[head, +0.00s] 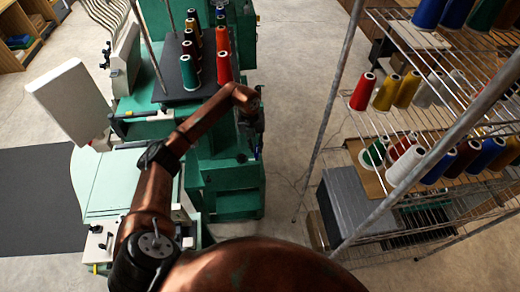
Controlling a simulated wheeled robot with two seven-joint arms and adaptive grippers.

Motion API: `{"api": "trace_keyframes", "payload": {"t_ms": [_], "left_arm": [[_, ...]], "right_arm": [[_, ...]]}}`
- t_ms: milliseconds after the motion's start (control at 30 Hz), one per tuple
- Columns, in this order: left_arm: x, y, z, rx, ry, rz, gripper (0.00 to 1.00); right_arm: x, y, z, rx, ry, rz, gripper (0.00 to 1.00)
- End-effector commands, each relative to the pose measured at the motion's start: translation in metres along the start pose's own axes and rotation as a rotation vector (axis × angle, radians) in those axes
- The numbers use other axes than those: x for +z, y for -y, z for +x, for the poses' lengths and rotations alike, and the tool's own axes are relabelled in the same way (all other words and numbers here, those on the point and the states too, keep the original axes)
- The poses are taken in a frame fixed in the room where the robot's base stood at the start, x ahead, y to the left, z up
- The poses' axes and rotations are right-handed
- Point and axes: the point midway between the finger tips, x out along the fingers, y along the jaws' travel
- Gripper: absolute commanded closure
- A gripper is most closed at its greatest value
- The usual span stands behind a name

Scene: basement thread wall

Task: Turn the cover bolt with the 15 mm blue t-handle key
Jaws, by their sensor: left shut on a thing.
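My left arm reaches up from the bottom over the green machine (228,178), and its wrist bends down at the machine's right side. My left gripper (258,132) is small and dark there, close against the machine's side. My right gripper is not in view.
Thread cones, among them a red one (223,68), stand on the dark tray (172,88) on the machine. A wire rack (405,125) with several cones stands at the right. Bare floor (295,90) lies between machine and rack.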

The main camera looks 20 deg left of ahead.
Motion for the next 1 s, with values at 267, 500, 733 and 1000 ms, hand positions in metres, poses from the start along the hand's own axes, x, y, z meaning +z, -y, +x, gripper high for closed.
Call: {"api": "trace_keyframes", "payload": {"t_ms": [267, 500, 733, 1000], "left_arm": [[0.02, -0.022, -0.007, -0.022, 0.069, -0.635, 1.0], [0.034, -0.045, -0.007, -0.038, 0.135, -1.173, 1.0], [0.042, -0.065, -0.005, -0.049, 0.19, -1.593, 1.0], [0.045, -0.076, -0.002, -0.055, 0.219, -1.803, 1.0]], "right_arm": [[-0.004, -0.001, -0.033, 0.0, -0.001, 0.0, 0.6], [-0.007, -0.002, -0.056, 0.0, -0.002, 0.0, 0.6], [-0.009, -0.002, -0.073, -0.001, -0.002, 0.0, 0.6], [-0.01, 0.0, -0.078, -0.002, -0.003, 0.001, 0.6]]}}
